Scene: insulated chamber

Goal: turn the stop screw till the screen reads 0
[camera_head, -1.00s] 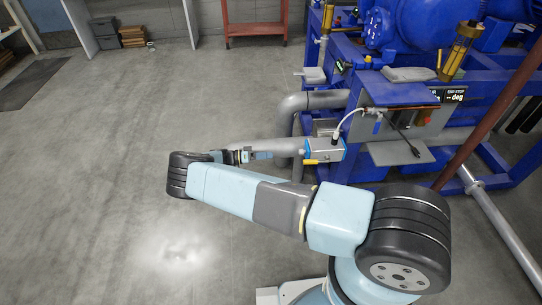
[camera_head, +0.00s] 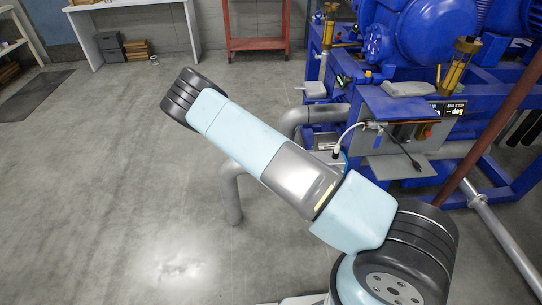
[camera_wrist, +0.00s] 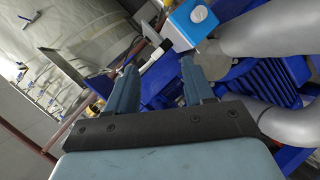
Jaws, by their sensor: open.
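The screen (camera_head: 452,110) on the panel at the right of the head view is headed END STOP and shows "-- deg", with no number. My gripper (camera_wrist: 158,80) is open and empty in the wrist view, its two blue-grey fingers apart; my arm hides it in the head view. A blue and white box (camera_wrist: 190,22) is beyond the fingertips. A short dark and white rod (camera_wrist: 157,52) juts from beside it, between and beyond the fingers, apart from them. I cannot tell whether this rod is the stop screw. In the head view the box is mostly behind my arm.
Grey pipes (camera_wrist: 265,35) run close to the right finger. The blue machine frame (camera_head: 490,165) and a grey shelf (camera_head: 395,168) with a dark cable stand right of my arm. A slanted brown-red post (camera_head: 490,120) is at far right. The floor at left (camera_head: 90,190) is clear.

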